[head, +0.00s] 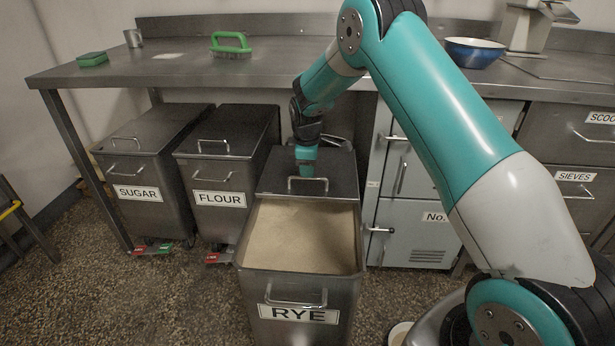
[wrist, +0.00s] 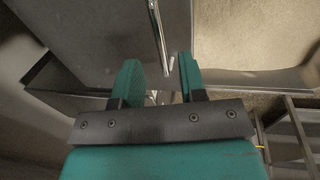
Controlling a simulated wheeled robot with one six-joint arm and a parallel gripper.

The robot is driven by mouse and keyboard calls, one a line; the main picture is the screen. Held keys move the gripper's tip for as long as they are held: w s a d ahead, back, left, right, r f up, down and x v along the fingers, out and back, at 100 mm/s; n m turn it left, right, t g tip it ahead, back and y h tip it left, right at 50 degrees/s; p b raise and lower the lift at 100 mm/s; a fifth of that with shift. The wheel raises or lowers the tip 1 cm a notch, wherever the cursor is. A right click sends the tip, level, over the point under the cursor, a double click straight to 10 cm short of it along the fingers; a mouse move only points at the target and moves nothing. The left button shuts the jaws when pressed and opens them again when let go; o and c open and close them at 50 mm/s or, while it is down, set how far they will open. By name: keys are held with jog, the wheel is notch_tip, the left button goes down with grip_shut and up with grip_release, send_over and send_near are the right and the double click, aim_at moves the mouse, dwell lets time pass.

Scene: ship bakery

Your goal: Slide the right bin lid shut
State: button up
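The right bin (head: 350,295), labelled RYE, is a steel bin standing out in front of the table. Its dark lid (head: 270,182) covers only the back part, so pale flour (head: 302,232) shows in front. The lid carries a bent metal handle (head: 308,192) near its front edge. My gripper (head: 306,171) points down at this handle. In the wrist view my gripper (wrist: 158,62) has its two teal fingers apart, and the handle (wrist: 159,35) runs into the gap between them. I cannot tell whether either finger touches it.
The sugar bin (head: 143,165) and flour bin (head: 208,172) stand to the left with lids closed. A steel table (head: 185,72) overhangs behind, holding a green-handled brush (head: 231,46), a sponge (head: 92,59) and a blue bowl (head: 474,52). A grey cabinet (head: 405,215) stands right of the bin.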

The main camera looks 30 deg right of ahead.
jog(key=shift+w+d+f, duration=0.1)
jog(key=shift+w+f, duration=0.05)
jog(key=shift+f, duration=0.7)
jog(key=shift+w+d+f, duration=0.1)
jog(key=shift+f, duration=0.75)
grip_shut()
jog(key=shift+a, duration=0.1)
